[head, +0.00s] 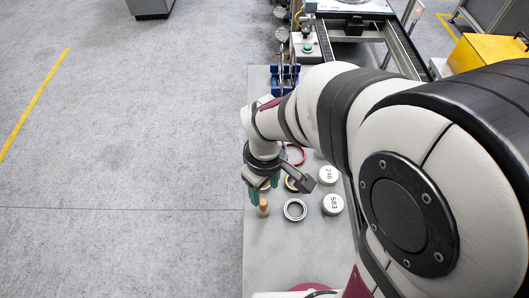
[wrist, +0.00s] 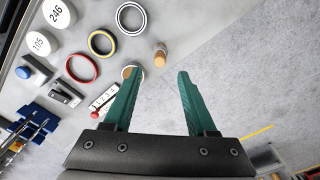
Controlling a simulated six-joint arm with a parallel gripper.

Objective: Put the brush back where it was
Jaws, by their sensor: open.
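A small upright object with a tan, wood-like top and a paler lower part, which looks like the brush (wrist: 160,56), stands on the table beyond my fingertips in the wrist view. In the head view the brush (head: 263,207) stands near the table's left edge, just below my gripper (head: 263,190). My gripper (wrist: 157,74) is open, with its two green fingers apart and nothing held between them. A round pale piece with a tan centre (wrist: 130,72) lies partly hidden behind the left finger in the wrist view.
A grey ring (head: 295,209), a yellow-edged ring (wrist: 102,42) and a red ring (wrist: 82,68) lie nearby. White numbered discs (head: 332,204) stand to the right. A blue rack (head: 285,78) is at the far end. The table's left edge is close; floor lies beyond.

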